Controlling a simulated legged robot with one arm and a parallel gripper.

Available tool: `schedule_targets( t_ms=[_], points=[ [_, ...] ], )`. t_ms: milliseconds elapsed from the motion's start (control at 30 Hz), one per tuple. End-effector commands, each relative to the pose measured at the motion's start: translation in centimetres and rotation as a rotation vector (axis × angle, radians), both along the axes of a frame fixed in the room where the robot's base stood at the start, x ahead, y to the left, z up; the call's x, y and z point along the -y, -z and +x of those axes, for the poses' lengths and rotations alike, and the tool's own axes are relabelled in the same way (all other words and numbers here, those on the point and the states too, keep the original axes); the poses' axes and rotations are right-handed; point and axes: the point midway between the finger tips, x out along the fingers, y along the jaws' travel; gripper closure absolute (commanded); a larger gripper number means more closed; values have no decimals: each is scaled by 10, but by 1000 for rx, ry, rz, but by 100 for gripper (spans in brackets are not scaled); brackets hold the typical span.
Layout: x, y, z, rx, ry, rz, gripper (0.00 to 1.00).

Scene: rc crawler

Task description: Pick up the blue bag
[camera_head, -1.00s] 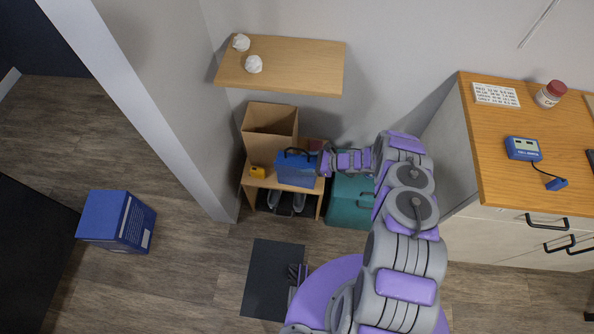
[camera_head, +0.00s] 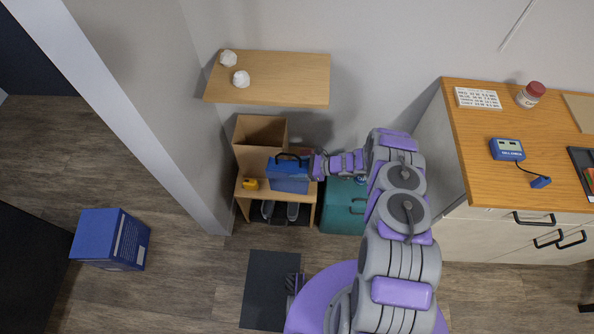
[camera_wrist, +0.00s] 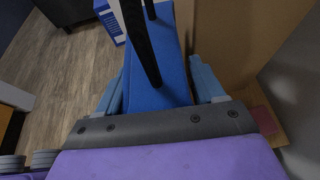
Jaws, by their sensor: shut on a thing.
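The blue bag (camera_head: 288,182) is a boxy bag with a black handle standing up on top. It is at the front of the small wooden bench, in front of the cardboard box. My gripper (camera_head: 313,167) reaches it from the right and is shut on it. In the wrist view the bag (camera_wrist: 160,88) fills the space between the two bluish fingers, with its black handle rising above. I cannot tell for sure whether its underside touches the bench.
The wooden bench (camera_head: 243,192) holds an open cardboard box (camera_head: 258,133) and a small yellow item (camera_head: 250,184); shoes stand beneath. A teal case (camera_head: 343,212) stands right of the bench. A wooden shelf (camera_head: 285,78) overhangs behind. A blue box (camera_head: 100,238) and dark mat (camera_head: 268,285) lie on the floor.

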Motion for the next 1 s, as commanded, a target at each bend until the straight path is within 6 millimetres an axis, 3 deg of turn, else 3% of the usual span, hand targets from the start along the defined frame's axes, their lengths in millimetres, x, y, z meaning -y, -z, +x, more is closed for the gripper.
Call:
schedule_targets(
  t_ms=[500,733,1000],
  points=[
    [53,-12,-114,-7,4,1,94],
    [64,-13,-140,-5,1,0,94],
    [66,-13,-145,-3,-1,0,94]
  ],
)
